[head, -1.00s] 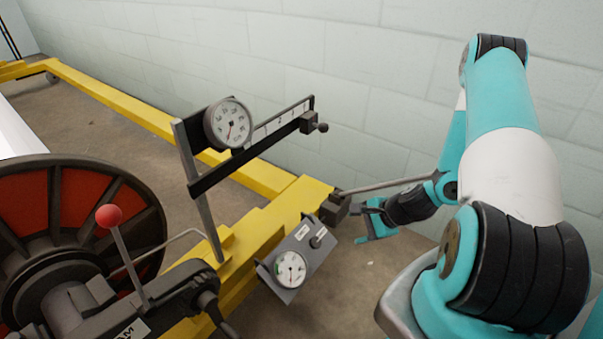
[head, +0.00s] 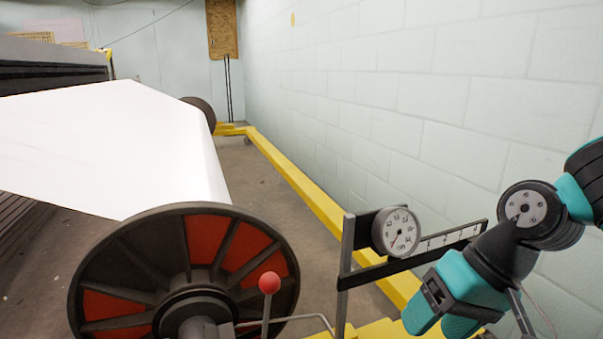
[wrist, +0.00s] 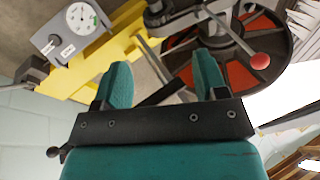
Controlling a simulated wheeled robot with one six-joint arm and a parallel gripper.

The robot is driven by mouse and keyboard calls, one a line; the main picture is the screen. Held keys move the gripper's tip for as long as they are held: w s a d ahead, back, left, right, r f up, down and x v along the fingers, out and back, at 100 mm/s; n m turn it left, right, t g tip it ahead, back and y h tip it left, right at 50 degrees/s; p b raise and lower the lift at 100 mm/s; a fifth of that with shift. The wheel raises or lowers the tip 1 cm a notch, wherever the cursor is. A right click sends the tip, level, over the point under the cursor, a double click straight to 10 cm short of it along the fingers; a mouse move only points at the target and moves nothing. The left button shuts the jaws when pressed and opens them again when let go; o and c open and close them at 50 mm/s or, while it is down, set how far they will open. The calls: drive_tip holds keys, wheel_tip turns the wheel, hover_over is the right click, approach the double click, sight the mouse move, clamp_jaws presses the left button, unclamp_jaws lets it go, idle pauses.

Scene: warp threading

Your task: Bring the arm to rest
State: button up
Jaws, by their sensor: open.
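My gripper (head: 432,318) is at the lower right of the head view, in front of the graduated bar. In the wrist view my gripper (wrist: 165,85) shows two teal fingers standing apart with nothing between them. My arm bends in from the right edge of the head view, raised beside the wall. The gripper hides part of the graduated bar and the yellow frame behind it.
A dial gauge (head: 396,232) and graduated bar (head: 450,238) stand beside my gripper. A red-and-black wheel (head: 240,245), a red-knobbed lever (head: 269,283) and white sheet (head: 150,150) are left. Yellow rail (head: 300,183) follows the block wall (head: 450,90). A small dial box (wrist: 75,28) shows.

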drive_tip(key=s+a+r+n+h, duration=0.1)
drive_tip(key=s+a+r+n, duration=0.2)
drive_tip(key=s+r+n, duration=0.45)
wheel_tip(320, 180, up, 31)
drive_tip(key=s+m+p, duration=0.1)
drive_tip(key=m+p, duration=0.1)
drive_tip(key=p, duration=3.1)
drive_tip(key=shift+s+a+r+g, duration=0.15)
drive_tip(key=shift+s+r+g, duration=0.05)
drive_tip(key=shift+s+g, duration=0.1)
